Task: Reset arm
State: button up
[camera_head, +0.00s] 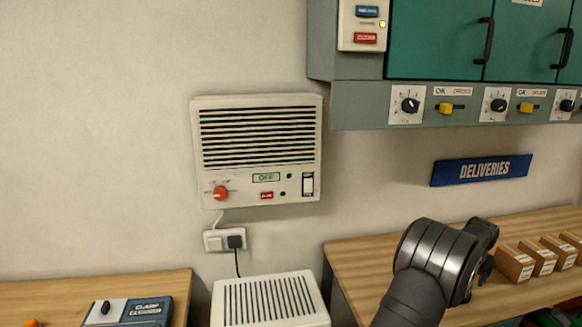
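My dark grey arm (437,257) rises from the lower right edge of the head view and bends in front of the right-hand wooden bench. My gripper (486,268) is at the far end of the arm, mostly hidden behind the wrist joint. Only a small dark part of it shows, close in the picture to the brown boxes. I cannot tell whether it is open or shut, or whether it touches anything.
Several brown boxes (513,263) stand on the right bench (355,262). A wall unit (256,150) with a red-orange knob hangs above a white slatted box (271,301). A green cabinet (433,40) overhangs the right. A blue device (127,312) lies on the left bench (60,292).

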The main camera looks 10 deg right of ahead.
jog(key=shift+x, duration=0.95)
jog(key=shift+s+r, duration=0.1)
jog(key=shift+r, duration=2)
